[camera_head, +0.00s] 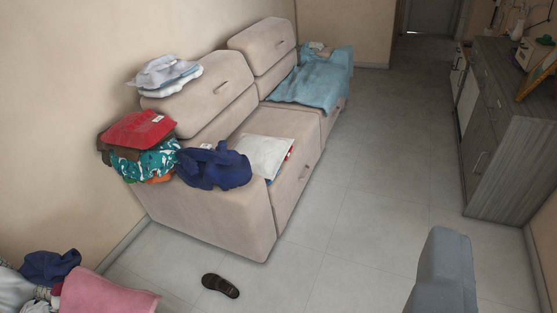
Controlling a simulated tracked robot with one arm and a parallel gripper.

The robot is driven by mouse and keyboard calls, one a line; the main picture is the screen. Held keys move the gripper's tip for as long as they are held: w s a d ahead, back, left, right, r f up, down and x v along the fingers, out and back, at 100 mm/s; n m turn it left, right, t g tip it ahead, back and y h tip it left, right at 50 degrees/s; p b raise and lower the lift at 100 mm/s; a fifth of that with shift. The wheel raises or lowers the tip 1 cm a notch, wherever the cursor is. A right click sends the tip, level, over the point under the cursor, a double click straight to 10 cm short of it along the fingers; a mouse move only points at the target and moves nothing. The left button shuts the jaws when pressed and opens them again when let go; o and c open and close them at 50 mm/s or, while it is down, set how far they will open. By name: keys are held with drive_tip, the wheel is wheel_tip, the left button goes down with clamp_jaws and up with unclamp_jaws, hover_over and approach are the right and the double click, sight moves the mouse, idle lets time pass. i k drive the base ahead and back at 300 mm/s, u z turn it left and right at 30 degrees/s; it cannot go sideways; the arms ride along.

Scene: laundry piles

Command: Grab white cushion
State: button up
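A white cushion (264,156) lies on the seat of the beige sofa (210,214), just behind its near armrest. It looks tilted, with a red-and-white item partly showing at its right edge. A dark blue garment (214,168) is bunched on the armrest, close to the cushion's left side. The cushion's underside is hidden. No gripper fingers can be made out in this view, and nothing touches the cushion from above.
Folded clothes, red on top (138,130), sit on the armrest. A blue-green cloth (312,80) covers the far seat. A dark shoe (220,286) and a laundry pile (100,294) lie in front.

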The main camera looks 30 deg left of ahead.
sight(266, 154)
drive_tip(key=z, duration=0.25)
drive_tip(key=i, duration=2.1)
drive_tip(key=u, duration=0.85)
drive_tip(key=i, duration=1.4)
drive_tip(key=u, duration=0.8)
